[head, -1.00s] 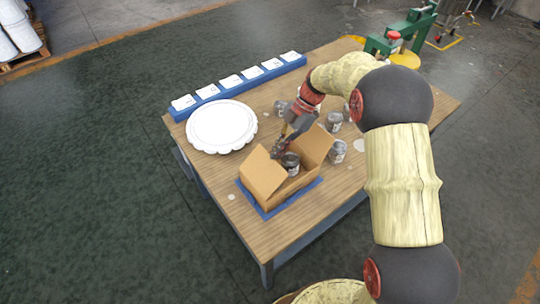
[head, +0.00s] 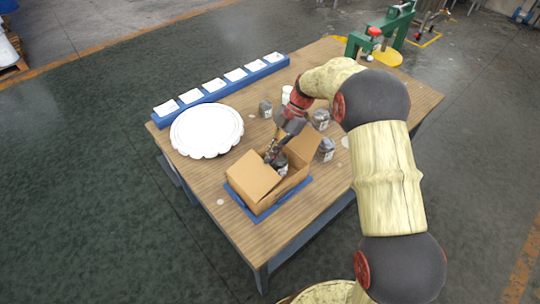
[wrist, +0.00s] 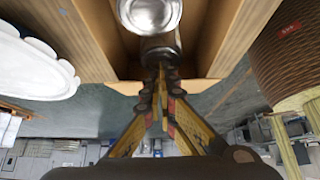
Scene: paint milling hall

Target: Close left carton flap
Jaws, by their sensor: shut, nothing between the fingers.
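The open brown carton (head: 268,204) stands on the table with a grey can (head: 282,168) inside. Its left flap (head: 251,177) is raised and leans inward over part of the opening. The right flap (head: 306,146) stands up and tilts outward. My gripper (head: 269,159) is shut and empty, its tips by the far inner edge of the left flap; contact cannot be told. In the wrist view, the shut fingertips (wrist: 163,72) are near a can (wrist: 152,14) between the carton's walls (wrist: 232,38).
A blue mat (head: 288,199) lies under the carton. Several grey cans, including one (head: 326,150), stand right of and behind it. A white scalloped plate (head: 206,130) is left, before a blue rack (head: 222,89) of white tiles. The front table area is clear.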

